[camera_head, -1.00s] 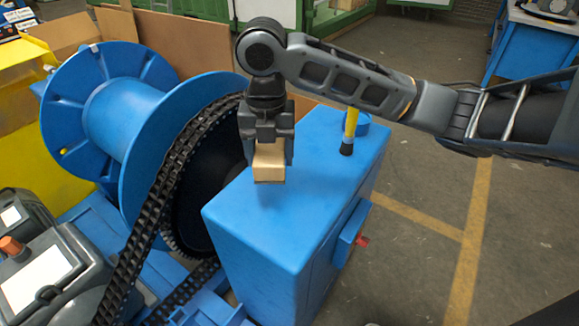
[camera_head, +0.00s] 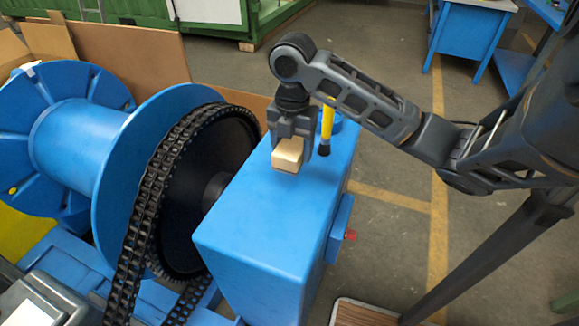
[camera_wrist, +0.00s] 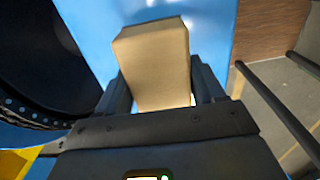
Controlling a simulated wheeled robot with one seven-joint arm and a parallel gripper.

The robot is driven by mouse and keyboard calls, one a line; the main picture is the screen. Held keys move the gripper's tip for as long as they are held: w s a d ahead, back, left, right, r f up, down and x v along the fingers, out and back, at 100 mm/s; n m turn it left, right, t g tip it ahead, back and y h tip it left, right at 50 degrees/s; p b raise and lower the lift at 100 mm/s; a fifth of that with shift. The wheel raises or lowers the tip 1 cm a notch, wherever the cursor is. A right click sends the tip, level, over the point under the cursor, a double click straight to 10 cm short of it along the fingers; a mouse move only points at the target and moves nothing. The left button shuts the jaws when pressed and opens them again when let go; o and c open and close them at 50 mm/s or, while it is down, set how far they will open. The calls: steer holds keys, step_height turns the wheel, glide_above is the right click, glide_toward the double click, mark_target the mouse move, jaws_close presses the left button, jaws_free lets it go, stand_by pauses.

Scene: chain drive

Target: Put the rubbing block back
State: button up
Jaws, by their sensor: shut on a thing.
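The rubbing block (camera_head: 288,154) is a tan block held at the end of my gripper (camera_head: 290,140), just above or on the top of the blue box-shaped housing (camera_head: 262,215). I cannot tell whether it touches the top. In the wrist view the block (camera_wrist: 155,62) sits between both fingers of my gripper (camera_wrist: 160,95), with the blue surface (camera_wrist: 90,22) beyond it. My gripper is shut on the block. A yellow-handled tool with a black end (camera_head: 326,128) stands right behind the gripper on the housing top.
A black chain (camera_head: 150,195) runs over a dark sprocket (camera_head: 205,180) beside a large blue spool (camera_head: 75,135), left of the housing. A red knob (camera_head: 350,234) sticks out on the housing's right side. The floor (camera_head: 395,245) to the right is mostly open.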

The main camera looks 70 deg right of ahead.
steer(key=shift+f, duration=2.9)
steer(key=shift+f, duration=0.1)
steer(key=shift+f, duration=0.15)
steer(key=o, duration=1.1)
